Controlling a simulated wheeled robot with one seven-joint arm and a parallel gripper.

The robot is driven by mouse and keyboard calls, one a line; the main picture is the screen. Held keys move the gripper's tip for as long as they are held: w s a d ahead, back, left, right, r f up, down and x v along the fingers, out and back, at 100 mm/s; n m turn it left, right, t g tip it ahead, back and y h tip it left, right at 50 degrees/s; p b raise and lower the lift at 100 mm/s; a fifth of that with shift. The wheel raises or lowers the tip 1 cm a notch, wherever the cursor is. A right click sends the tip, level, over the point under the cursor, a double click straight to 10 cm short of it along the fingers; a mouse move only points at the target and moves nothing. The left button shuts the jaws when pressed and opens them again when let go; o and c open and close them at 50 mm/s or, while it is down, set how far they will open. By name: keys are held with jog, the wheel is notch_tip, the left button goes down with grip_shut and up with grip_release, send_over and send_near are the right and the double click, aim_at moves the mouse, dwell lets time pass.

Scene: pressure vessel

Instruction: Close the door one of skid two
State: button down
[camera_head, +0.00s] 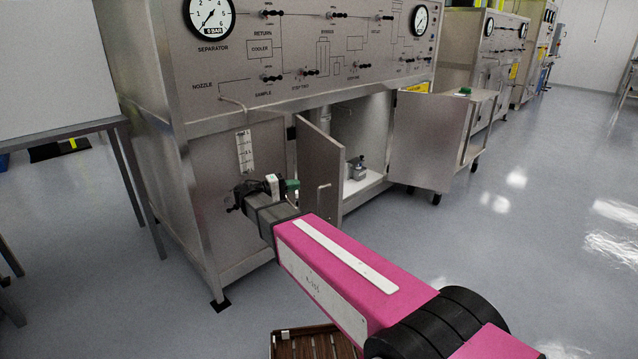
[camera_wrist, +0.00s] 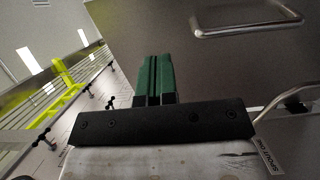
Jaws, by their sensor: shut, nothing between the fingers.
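A steel cabinet skid has two doors standing open. The left door (camera_head: 318,160) juts toward me and has a bar handle (camera_head: 321,198) near its free edge. The right door (camera_head: 428,140) is swung wide to the right. No label shows which is door one. My gripper (camera_head: 291,185), with green fingers, is in front of the cabinet, just left of the left door. In the wrist view the green fingers (camera_wrist: 155,78) are together and empty. A bar handle (camera_wrist: 247,22) on a steel panel shows ahead and to the right, apart from the fingers.
The cabinet's inside holds a small grey item (camera_head: 356,168) on its white floor. A gauge panel (camera_head: 310,40) is above the doors. A table (camera_head: 60,132) stands at the left. Further skids (camera_head: 486,45) line the back right. The floor (camera_head: 540,220) at right is clear.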

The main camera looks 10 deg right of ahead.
aim_at(335, 176)
jog(key=x, duration=1.3)
jog(key=shift+w+d, duration=0.1)
jog(key=shift+d, duration=0.25)
